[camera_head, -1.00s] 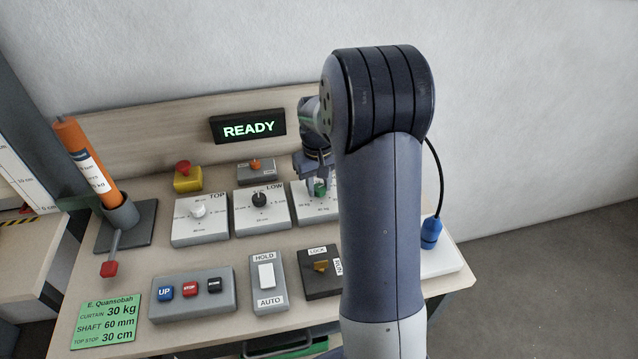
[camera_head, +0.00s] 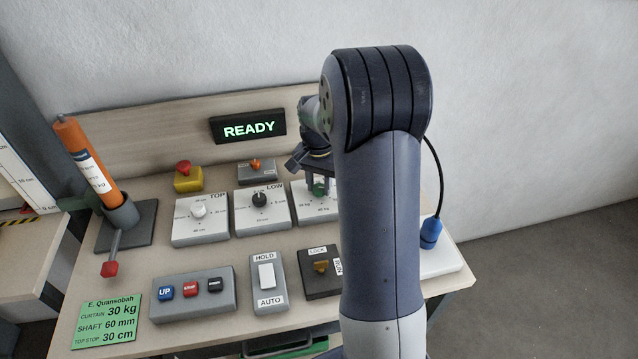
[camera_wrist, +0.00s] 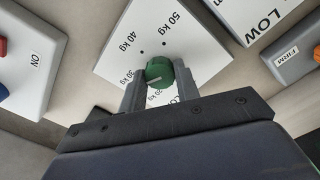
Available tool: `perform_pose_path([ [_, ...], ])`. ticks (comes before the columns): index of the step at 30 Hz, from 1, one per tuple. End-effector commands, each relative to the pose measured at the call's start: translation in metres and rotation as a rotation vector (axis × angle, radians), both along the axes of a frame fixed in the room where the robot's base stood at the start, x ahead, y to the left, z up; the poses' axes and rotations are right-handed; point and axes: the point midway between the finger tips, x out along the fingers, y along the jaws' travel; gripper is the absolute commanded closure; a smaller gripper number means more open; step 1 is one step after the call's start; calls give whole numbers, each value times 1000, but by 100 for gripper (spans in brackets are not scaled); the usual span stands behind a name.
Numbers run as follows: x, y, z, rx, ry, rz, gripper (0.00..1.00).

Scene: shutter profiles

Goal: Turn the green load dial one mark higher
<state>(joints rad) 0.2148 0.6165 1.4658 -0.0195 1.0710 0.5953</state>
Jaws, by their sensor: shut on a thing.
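The green load dial (camera_wrist: 159,74) sits on a white-topped box (camera_wrist: 190,35) with kg marks around it; 50 kg, 40 kg and 30 kg can be read in the wrist view. My gripper (camera_wrist: 160,90) has a finger on either side of the dial and is shut on it. A pale line on the dial shows, but which mark it points to is hard to tell. In the head view the dial (camera_head: 320,188) is small and partly hidden by my gripper (camera_head: 318,180) and arm.
The LOW dial box (camera_head: 262,215) and TOP dial box (camera_head: 200,225) stand to the left. A yellow box with a red button (camera_head: 187,178), a LOCK key box (camera_head: 320,275) and a HOLD/AUTO switch (camera_head: 267,280) are nearby. The display (camera_head: 248,128) reads READY. A green card (camera_head: 106,320) lies front left.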

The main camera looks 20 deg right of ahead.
Motion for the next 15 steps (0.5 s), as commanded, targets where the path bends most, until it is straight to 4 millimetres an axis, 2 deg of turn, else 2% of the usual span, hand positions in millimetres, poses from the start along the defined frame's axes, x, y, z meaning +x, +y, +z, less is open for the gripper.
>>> perform_pose_path([
  [15, 0, 0, 0, -1, -2, -83, 92],
])
